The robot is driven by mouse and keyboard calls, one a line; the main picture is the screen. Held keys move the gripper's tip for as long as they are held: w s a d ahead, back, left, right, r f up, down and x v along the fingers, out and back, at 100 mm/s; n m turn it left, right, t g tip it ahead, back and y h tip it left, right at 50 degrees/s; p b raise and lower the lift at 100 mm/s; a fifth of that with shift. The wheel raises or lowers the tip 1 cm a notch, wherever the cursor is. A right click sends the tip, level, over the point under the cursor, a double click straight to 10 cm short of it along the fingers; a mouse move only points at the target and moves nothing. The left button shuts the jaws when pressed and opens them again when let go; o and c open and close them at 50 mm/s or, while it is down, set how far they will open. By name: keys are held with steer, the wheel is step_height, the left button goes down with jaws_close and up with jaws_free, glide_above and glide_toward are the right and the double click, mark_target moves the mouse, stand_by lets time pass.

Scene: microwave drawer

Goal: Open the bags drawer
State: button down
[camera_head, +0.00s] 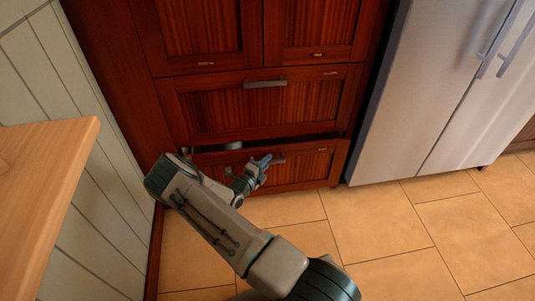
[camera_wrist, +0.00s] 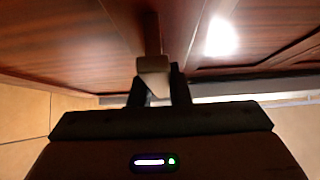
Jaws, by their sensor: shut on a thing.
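The bottom drawer (camera_head: 305,166) of the dark red wood cabinet stands partly open, with a dark gap above its front. A small label sits near its top right, too small to read, so I cannot tell from it which drawer is the bags drawer. My gripper (camera_head: 261,164) is at the bottom drawer's front, shut on its metal handle (camera_head: 279,161). In the wrist view the handle (camera_wrist: 153,66) runs between my gripper's two dark fingers (camera_wrist: 160,90). My arm hides the drawer's left part.
A closed drawer (camera_head: 310,103) with its own handle is directly above, below two cabinet doors (camera_head: 205,30). A steel fridge (camera_head: 430,90) stands close on the right. A wooden counter corner (camera_head: 50,190) juts in at left. Tiled floor (camera_head: 380,225) in front is clear.

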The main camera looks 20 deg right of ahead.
steer(key=s+a+p, duration=0.4)
steer(key=s, duration=1)
steer(key=s+a+p, duration=0.3)
steer(key=s+p, duration=0.1)
steer(key=s, duration=1)
steer(key=shift+a, duration=0.4)
steer(key=shift+s, duration=0.1)
steer(key=c, duration=1.4)
jaws_free()
steer(key=shift+o, duration=0.2)
steer(key=v, duration=1.3)
steer(key=shift+s+a+p, duration=0.2)
steer(key=shift+a+p, duration=0.15)
steer(key=shift+p, duration=0.05)
